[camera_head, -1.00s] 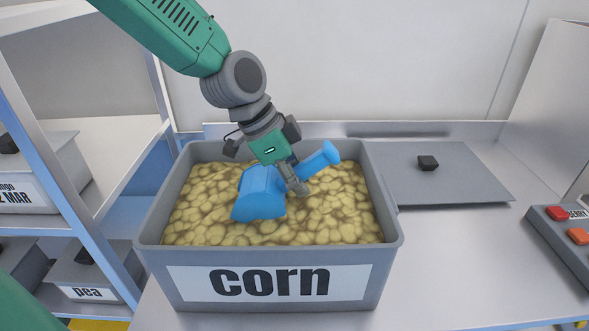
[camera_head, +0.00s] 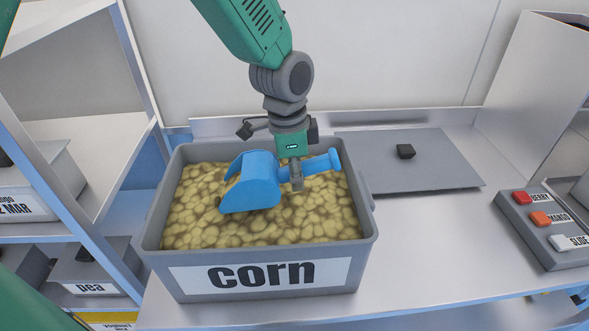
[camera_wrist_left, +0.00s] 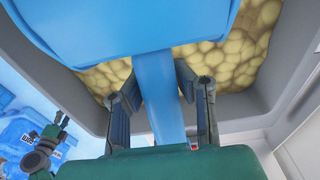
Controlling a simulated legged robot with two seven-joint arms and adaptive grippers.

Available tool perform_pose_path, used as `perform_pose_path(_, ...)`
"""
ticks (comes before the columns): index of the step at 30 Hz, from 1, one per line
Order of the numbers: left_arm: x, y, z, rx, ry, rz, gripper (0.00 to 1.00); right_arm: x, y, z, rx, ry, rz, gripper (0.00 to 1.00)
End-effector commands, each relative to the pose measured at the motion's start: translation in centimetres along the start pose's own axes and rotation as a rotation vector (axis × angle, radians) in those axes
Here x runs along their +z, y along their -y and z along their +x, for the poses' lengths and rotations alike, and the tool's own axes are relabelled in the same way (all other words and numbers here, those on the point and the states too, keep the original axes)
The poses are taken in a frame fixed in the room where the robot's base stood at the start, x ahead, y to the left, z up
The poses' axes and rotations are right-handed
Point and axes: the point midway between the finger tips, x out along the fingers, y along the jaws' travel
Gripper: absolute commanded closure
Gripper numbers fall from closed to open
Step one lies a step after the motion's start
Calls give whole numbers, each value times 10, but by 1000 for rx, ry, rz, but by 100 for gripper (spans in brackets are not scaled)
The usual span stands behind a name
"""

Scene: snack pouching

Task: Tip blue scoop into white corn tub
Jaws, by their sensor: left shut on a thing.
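The blue scoop (camera_head: 252,187) is over the tub of corn, its bowl to the left and its handle rising slightly to the right. My left gripper (camera_head: 297,183) is shut on the scoop's handle; in the left wrist view, both fingers flank the handle (camera_wrist_left: 165,100). The tub (camera_head: 164,228) is grey with a white "corn" label and is filled with yellowish pieces. I cannot tell whether the bowl touches them or what it holds. A green and grey arm end (camera_wrist_left: 45,145) at lower left in the wrist view may be my right gripper; its jaws are unclear.
A grey panel (camera_head: 430,170) with a black knob lies right of the tub. A button box (camera_head: 540,240) stands further right. Shelves with lidded bins, one marked "pea" (camera_head: 92,288), stand at the left. Bare counter (camera_head: 430,235) lies between tub and buttons.

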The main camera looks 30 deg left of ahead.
Motion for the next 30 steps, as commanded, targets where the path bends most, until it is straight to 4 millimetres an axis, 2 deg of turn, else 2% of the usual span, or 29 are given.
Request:
perform_pose_path(1, -1, 1, -7, 1, 10, -1, 100, 0, 0, -10, 0, 0, -1, 50)
perform_pose_path(3, -2, 2, -10, 2, 24, -2, 100, -1, 0, -17, 0, 0, -1, 50)
perform_pose_path(13, -20, -1, -40, -3, 80, 0, 100, -2, 0, -42, -1, 0, -2, 50)
perform_pose_path(20, -33, -2, -58, -6, 117, 0, 100, -2, 0, -37, -1, 0, -1, 50)
perform_pose_path(30, -35, 2, -80, -1, 152, -1, 100, -2, 0, -37, 0, 0, -1, 50)
